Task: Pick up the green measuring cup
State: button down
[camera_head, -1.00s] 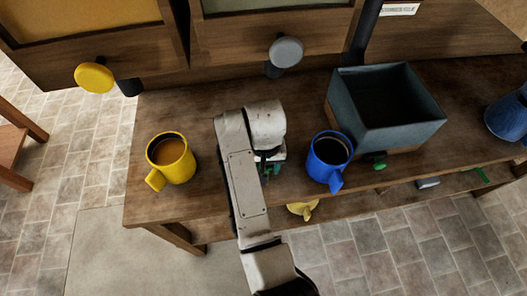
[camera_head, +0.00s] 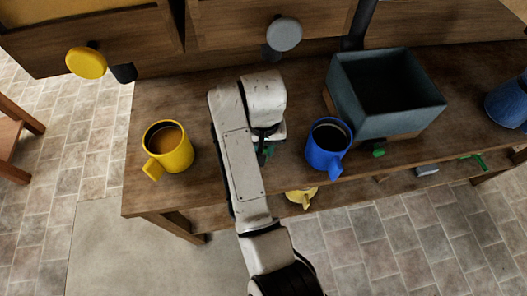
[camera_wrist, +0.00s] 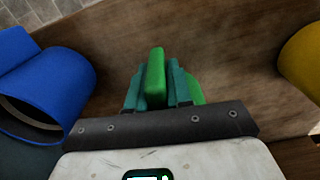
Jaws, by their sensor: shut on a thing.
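The green measuring cup (camera_wrist: 155,70) shows in the wrist view as a bright green handle between the teal fingers, with more green beside the right finger. My gripper (camera_wrist: 157,88) is shut on it. In the head view my gripper (camera_head: 265,151) is over the table between the yellow and blue mugs, mostly hidden by my arm. Only bits of green show there. I cannot tell whether the cup touches the tabletop.
A yellow mug (camera_head: 168,150) with brown liquid stands left; a blue mug (camera_head: 328,148) stands close on the right. A teal open box (camera_head: 405,122) is farther right. A yellow item (camera_head: 301,197) is on the lower shelf. Drawers with knobs hang behind.

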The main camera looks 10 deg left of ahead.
jog(key=s+d+r+p, duration=0.2)
jog(key=s+r+p, duration=0.2)
jog(key=s, duration=0.2)
jog(key=s+d+r+p, duration=0.2)
jog(key=s+r+p, duration=0.2)
jog(key=s, duration=0.3)
jog(key=shift+d+r, duration=0.3)
jog(key=shift+r, duration=0.45)
jog(key=shift+s, duration=0.15)
